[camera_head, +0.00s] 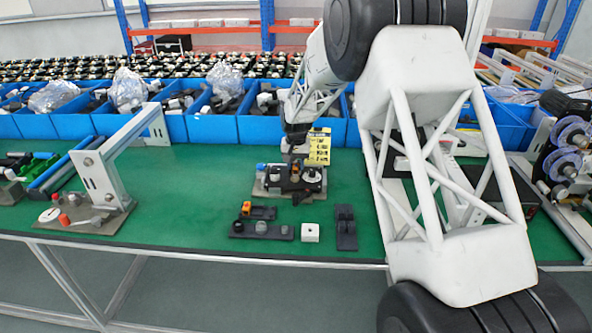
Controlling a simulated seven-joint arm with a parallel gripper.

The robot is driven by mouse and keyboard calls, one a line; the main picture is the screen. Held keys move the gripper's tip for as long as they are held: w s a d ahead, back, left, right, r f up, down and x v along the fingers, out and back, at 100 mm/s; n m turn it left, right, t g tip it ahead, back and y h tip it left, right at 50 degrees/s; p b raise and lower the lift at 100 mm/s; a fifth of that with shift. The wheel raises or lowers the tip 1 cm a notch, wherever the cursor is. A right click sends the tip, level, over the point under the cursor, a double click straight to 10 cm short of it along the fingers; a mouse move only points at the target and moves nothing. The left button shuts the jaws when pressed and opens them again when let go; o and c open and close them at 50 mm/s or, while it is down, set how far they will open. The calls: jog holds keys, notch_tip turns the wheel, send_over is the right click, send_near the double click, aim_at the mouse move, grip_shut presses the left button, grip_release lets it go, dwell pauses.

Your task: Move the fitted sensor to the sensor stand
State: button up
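My gripper (295,148) points down over a dark fixture (292,182) on a tan base plate (264,191) near the middle of the green table. Its fingers are small and dark here, so I cannot tell whether they are open or shut, or whether they touch the fixture. The fixture carries dark and grey parts; I cannot single out the fitted sensor among them. I cannot tell which is the sensor stand.
A yellow label (318,147) stands behind the fixture. Blue bins (210,126) line the table's back. A grey metal frame (98,180) stands left, and a reel machine (567,160) right. Green table (200,205) is clear left of the fixture.

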aim_at(295, 166)
grip_shut()
jog(key=shift+r, duration=0.15)
jog(key=shift+r, duration=1.85)
jog(key=s+a, duration=0.4)
jog(key=s, duration=0.5)
jog(key=s+a, duration=0.4)
jog(key=s, duration=0.5)
jog(key=shift+f, duration=0.25)
